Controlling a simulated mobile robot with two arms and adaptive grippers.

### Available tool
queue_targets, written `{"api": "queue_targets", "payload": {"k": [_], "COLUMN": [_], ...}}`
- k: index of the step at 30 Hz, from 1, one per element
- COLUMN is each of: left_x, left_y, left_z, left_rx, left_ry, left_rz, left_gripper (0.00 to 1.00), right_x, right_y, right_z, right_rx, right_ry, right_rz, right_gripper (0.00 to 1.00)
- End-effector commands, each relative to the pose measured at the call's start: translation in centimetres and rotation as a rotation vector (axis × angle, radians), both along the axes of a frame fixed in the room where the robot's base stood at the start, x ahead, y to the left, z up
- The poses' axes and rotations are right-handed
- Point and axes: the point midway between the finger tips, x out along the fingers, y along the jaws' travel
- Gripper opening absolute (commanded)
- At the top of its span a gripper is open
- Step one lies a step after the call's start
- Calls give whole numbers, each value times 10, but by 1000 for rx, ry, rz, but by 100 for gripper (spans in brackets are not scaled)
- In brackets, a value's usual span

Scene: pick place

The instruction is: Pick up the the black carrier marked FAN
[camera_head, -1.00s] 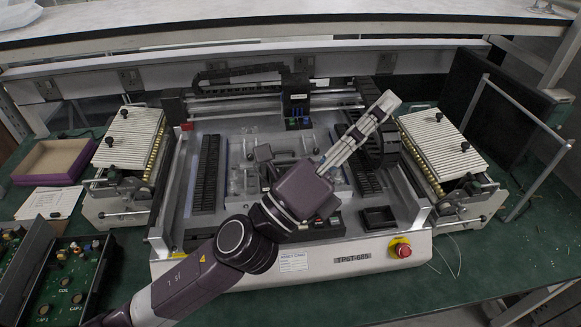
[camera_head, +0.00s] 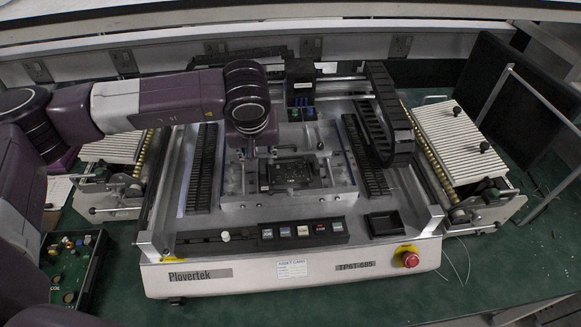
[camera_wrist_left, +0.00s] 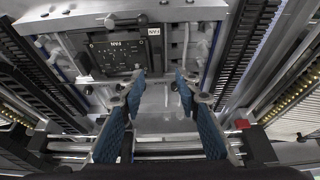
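The black carrier (camera_head: 293,174) lies flat in the metal nest at the middle of the machine in the head view. In the left wrist view the carrier (camera_wrist_left: 112,56) shows at the upper left, its FAN label upside down, with a round knob at its edge. My left gripper (camera_head: 260,152) points down just behind and left of the carrier in the head view, its fingertips mostly hidden. In the left wrist view the left gripper (camera_wrist_left: 157,82) is open, its two blue-padded fingers apart with nothing between them. My right gripper is in neither view.
Black slotted rails (camera_head: 202,168) flank the nest. A black cable chain (camera_head: 388,115) and tool head (camera_head: 299,82) stand behind and right. A button strip (camera_head: 303,230), small black tray (camera_head: 384,223) and red stop button (camera_head: 410,259) are in front.

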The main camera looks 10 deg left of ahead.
Motion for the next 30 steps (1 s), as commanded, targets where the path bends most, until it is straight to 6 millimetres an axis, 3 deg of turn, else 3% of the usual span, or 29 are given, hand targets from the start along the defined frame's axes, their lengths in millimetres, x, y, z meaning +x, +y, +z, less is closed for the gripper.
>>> {"api": "queue_targets", "payload": {"k": [19,27,30], "left_x": [27,29,29], "left_y": [3,3,3], "left_z": [-65,-70,-70], "left_rx": [10,8,8], "left_ry": [1,-2,-2], "left_rz": [1,0,0], "left_gripper": [30,30,20], "right_x": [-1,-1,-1], "right_y": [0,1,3], "right_z": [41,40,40], "right_rx": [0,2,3], "right_ry": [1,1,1], "right_rz": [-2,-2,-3], "right_gripper": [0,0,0]}}
